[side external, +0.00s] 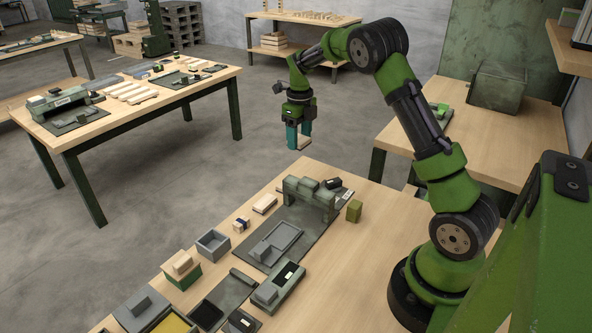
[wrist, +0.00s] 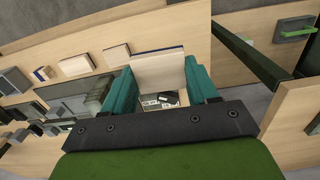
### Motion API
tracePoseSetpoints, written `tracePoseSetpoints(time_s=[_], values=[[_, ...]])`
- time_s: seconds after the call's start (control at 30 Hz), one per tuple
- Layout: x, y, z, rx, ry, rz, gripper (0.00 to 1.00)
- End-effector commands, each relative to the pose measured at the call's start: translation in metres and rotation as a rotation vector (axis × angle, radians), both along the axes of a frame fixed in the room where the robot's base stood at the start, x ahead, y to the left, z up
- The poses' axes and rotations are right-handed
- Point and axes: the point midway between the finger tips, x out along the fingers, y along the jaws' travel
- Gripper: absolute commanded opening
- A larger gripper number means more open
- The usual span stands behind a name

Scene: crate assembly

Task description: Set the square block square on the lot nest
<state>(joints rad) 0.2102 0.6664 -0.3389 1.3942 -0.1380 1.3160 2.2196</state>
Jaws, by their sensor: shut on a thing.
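My gripper (side external: 299,141) is raised above the far end of the workbench, its teal fingers shut on a pale wooden block (side external: 304,143). In the wrist view the block (wrist: 158,68) sits between the two fingers of my gripper (wrist: 163,78), with a dark line along its far edge. I take it for the square block. A grey nest with a shallow rectangular recess (side external: 285,237) lies on a dark mat on the bench, well below and apart from the block. I cannot tell for sure whether this is the lot nest.
A grey-green machine (side external: 309,196) stands at the mat's far end, with an olive block (side external: 354,211) beside it. A pale block (side external: 265,203), a banded block (side external: 241,224) and a grey open box (side external: 213,244) line the left edge. The bench's right side is clear.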

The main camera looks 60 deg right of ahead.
Motion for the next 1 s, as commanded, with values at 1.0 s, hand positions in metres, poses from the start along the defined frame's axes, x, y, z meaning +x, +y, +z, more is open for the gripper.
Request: tracePoseSetpoints(time_s=[1.0], values=[[-0.115, 0.238, -0.018, 0.004, 0.011, 0.043, 0.30]])
